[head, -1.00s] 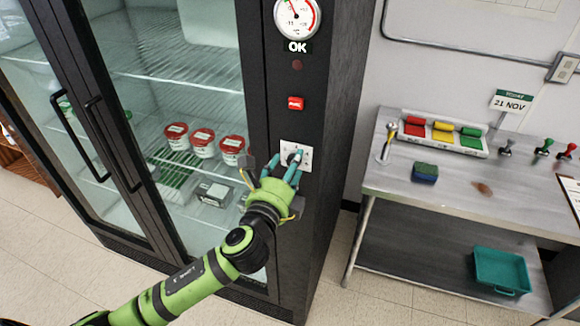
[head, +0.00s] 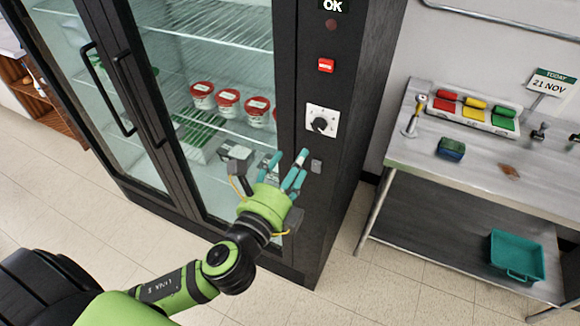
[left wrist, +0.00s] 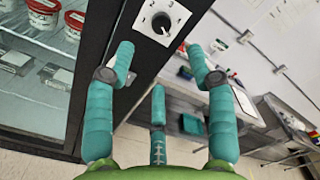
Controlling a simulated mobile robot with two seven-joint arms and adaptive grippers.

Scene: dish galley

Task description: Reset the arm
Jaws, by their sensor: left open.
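My left gripper (head: 285,170) is in front of the black fridge's right frame, below the dial (head: 322,121). Its teal fingers are spread open with nothing between them. In the left wrist view the fingers (left wrist: 160,90) are apart, and the dial (left wrist: 163,20) with its black knob shows beyond them at the top, clear of the fingers. My green left arm (head: 190,285) reaches up from the lower left. My right gripper is not in view.
The glass-door fridge (head: 345,90) holds several red-lidded tubs (head: 228,100). A red switch (head: 326,65) sits above the dial.

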